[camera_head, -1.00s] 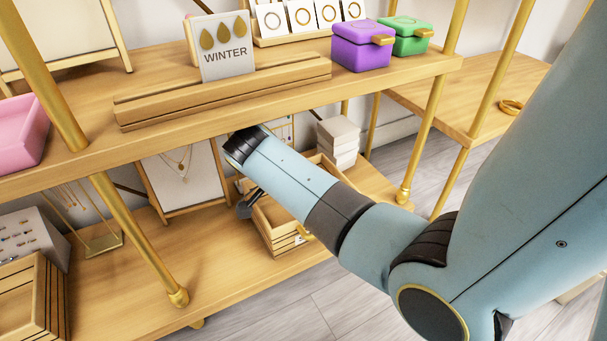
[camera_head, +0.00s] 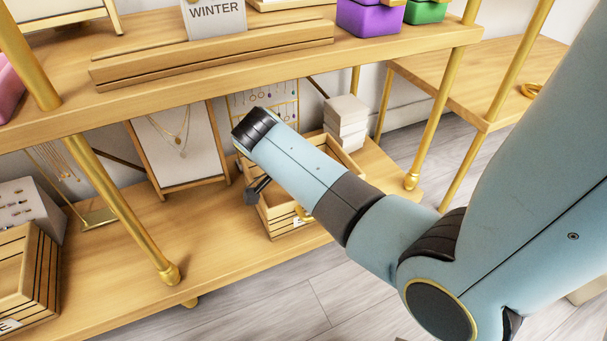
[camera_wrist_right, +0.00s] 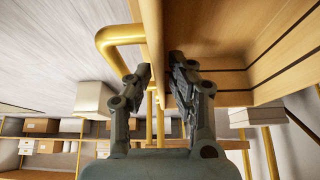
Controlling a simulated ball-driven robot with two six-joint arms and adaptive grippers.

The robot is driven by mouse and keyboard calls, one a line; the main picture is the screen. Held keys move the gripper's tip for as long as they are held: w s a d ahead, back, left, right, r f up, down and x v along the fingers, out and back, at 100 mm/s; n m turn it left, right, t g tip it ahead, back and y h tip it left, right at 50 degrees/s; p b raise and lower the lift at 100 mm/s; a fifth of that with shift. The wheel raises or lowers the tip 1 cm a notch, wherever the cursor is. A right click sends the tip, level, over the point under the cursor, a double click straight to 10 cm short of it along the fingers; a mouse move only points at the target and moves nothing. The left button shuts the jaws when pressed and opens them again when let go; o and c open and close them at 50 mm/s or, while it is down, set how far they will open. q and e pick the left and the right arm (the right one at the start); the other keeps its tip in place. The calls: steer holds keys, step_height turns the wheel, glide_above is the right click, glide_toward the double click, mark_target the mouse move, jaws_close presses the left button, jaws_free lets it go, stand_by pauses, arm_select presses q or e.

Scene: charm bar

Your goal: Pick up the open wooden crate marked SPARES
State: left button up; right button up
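An open wooden crate (camera_head: 285,222) stands on the lower shelf in the head view, near its front edge. My left gripper is out of view.
The upper shelf (camera_head: 225,95) overhangs the crate. White boxes (camera_head: 346,120) stand behind it, a necklace board (camera_head: 180,150) to its left. A gold post (camera_head: 430,130) stands to the right. Another slatted crate (camera_head: 25,275) is at far left.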

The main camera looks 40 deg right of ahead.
steer(key=shift+f, duration=0.25)
stand_by(0.7)
jaws_close()
